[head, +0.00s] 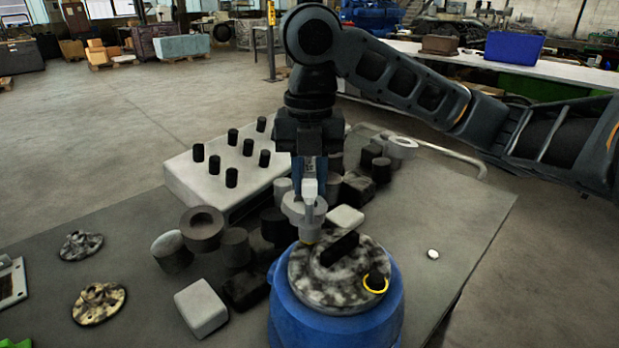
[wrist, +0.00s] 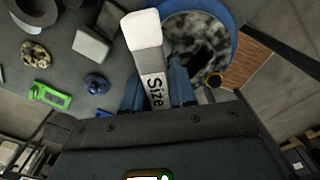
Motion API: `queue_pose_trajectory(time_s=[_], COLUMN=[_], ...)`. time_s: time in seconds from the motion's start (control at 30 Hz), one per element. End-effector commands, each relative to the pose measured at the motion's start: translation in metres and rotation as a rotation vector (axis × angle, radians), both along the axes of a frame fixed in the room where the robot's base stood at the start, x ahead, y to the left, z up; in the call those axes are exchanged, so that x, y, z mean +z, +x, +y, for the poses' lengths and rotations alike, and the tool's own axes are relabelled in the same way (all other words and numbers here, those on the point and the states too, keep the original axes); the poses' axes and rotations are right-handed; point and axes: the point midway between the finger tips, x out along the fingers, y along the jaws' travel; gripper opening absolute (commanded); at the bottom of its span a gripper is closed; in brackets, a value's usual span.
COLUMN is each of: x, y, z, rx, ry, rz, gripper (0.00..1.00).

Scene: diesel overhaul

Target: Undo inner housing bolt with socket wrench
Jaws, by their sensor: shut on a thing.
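My gripper (head: 310,172) points down, shut on the socket wrench (head: 309,190), a pale grey and white bar. In the wrist view the wrench (wrist: 147,45), marked "Size", sits between the blue fingers of my gripper (wrist: 157,88). The blue housing (head: 335,322) stands in front, with a mottled grey inner face (head: 322,285) and a black bar across it. The wrench's lower end is over the far left rim of this face. A small brownish tip shows there; I cannot tell whether it is the bolt or whether they touch. The housing (wrist: 226,20) also shows in the wrist view.
A yellow ring (head: 376,283) sits at the housing's right rim. Dark and pale cylinders and blocks crowd behind and left, with a grey block (head: 201,307) close by. A pale tray with black pegs (head: 215,180) stands farther back. The table's right side is mostly clear.

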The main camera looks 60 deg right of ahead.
Motion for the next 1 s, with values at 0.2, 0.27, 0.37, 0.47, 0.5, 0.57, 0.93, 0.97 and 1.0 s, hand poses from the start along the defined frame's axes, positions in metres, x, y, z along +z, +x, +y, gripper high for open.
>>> queue_pose_trajectory(time_s=[0.2, 0.27, 0.37, 0.47, 0.5, 0.57, 0.93, 0.97, 1.0], x=[0.017, 0.017, 0.016, 0.018, 0.018, 0.018, 0.018, 0.018, 0.018], y=[0.000, 0.000, 0.000, 0.000, 0.000, 0.000, 0.000, 0.000, 0.000], z=[0.000, 0.000, 0.000, 0.000, 0.000, 0.000, 0.000, 0.000, 0.000], rx=[-0.001, -0.001, -0.020, -0.085, -0.120, -0.171, -0.492, -0.518, -0.553], ry=[0.000, 0.000, 0.000, 0.001, 0.002, 0.002, 0.001, 0.001, 0.001], rz=[0.000, 0.000, 0.000, 0.000, 0.001, 0.001, 0.001, 0.001, 0.001], gripper=[0.00, 0.00, 0.00, 0.00, 0.00, 0.00, 0.00, 0.00, 0.00])
